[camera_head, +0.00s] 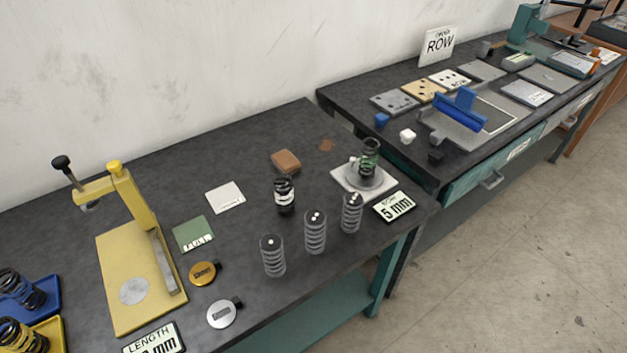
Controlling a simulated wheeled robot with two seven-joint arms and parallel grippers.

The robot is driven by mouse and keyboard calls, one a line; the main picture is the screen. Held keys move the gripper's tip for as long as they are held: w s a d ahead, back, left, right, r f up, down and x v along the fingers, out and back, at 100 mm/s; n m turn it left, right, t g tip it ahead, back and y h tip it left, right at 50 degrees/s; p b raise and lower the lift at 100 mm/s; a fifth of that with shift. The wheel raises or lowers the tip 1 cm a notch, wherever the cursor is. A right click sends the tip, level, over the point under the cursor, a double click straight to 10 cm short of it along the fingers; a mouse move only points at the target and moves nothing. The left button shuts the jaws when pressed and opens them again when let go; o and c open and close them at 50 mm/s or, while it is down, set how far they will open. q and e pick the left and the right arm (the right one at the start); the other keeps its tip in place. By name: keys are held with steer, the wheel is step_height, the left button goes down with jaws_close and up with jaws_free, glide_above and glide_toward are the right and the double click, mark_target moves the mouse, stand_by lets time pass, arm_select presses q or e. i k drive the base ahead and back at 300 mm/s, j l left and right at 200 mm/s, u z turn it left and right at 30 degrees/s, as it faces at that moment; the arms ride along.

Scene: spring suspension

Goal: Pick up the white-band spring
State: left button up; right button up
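The white-band spring (284,197) is a dark coil with a white band around it, standing upright on the near workbench, right of the middle. A green-band spring (369,158) stands on a round plate on a pale square base (346,183). Neither of my grippers shows in the head view, and nothing is touching the white-band spring.
Three grey springs (315,232) stand in a row in front of the white-band spring. A brown block (285,161) lies behind it. A yellow press (106,262) and trays with dark springs are at left. A "5 mm" display (394,207) sits near the right edge.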

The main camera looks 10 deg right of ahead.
mark_target(290, 201)
steer(key=i+l+u, duration=0.1)
steer(key=l, duration=0.55)
steer(key=i+l+u, duration=0.1)
steer(key=l, duration=0.55)
